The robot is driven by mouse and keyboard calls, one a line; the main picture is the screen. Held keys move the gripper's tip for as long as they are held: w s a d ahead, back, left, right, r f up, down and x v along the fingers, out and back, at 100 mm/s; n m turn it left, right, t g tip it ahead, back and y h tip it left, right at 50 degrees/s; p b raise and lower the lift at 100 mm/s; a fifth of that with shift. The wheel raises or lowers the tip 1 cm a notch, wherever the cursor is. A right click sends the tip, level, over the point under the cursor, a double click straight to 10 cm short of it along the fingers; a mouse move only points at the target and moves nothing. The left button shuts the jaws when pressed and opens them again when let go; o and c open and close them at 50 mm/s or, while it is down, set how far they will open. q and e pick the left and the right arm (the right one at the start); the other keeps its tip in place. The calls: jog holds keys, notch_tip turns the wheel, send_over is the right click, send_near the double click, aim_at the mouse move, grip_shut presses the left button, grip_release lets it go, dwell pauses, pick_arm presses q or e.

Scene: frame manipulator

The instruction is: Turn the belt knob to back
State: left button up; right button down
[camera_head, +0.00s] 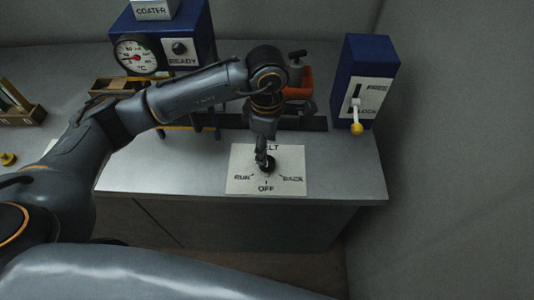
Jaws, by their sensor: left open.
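The belt knob (268,166) is small, round and black, on a white panel (240,184) lying on the grey counter. The panel is lettered RUN at left, OFF at the front and BACK at right; the label at its top is partly covered by my arm. My left gripper (264,163) points down at the knob, with its fingertips at or just above it. It is open. I cannot tell whether the fingers touch the knob, and the knob's pointer direction is hidden. My right gripper is not in view.
A blue coater box with a gauge (134,54) stands at the back left. A blue box (364,84) with a yellow-tipped lever (356,127) stands at the right. An orange item (298,84) sits behind my arm. A wooden crate (22,112) is at far left. The counter's front edge is near the panel.

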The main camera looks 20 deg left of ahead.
pick_arm(q)
notch_tip(320, 180, down, 6)
jog(key=shift+r+p, duration=0.15)
jog(key=shift+p, duration=0.3)
jog(key=c, duration=1.2)
